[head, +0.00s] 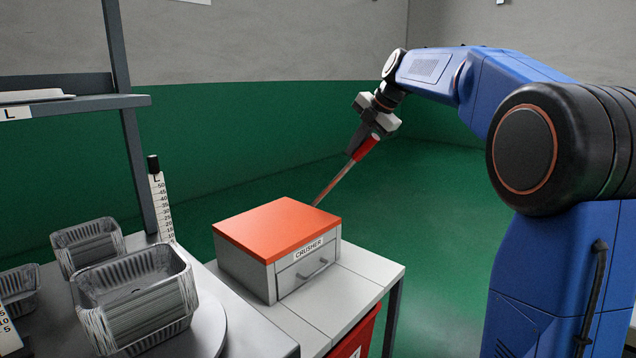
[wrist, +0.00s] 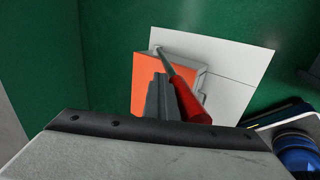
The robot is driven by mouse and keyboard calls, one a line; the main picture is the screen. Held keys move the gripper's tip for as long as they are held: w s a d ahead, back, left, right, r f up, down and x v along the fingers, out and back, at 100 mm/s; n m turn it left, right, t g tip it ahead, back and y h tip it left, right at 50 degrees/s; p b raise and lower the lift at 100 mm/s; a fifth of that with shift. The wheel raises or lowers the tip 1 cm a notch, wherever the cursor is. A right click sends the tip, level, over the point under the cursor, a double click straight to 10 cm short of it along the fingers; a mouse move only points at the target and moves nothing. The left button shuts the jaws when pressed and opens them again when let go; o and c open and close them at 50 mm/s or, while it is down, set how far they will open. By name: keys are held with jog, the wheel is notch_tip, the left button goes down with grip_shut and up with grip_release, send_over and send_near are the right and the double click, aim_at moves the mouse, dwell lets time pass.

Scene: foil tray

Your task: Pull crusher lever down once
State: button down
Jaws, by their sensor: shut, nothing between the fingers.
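The crusher (head: 262,262) is a grey box with an orange top and a labelled drawer front. Its lever (head: 333,186) is a thin metal rod with a red handle (head: 364,149), tilted up and to the right from the box's back right side. My gripper (head: 377,133) is shut and empty, close by the upper end of the red handle. In the wrist view the shut fingers (wrist: 160,80) lie just left of the red handle (wrist: 188,101), over the orange top (wrist: 148,72). I cannot tell whether they touch the handle.
The crusher stands on a light grey table (head: 352,297) with a red bin (head: 355,335) below. Stacked foil trays (head: 137,300) stand on the left bench, near a shelf post (head: 130,150) and an upright scale (head: 162,207). The green floor at right is free.

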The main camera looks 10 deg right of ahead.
jog(key=w+a+r, duration=0.8)
jog(key=w, duration=0.3)
jog(key=shift+r, duration=0.25)
dwell(0.8)
jog(key=shift+r, duration=0.1)
notch_tip(320, 180, up, 9)
dwell(1.1)
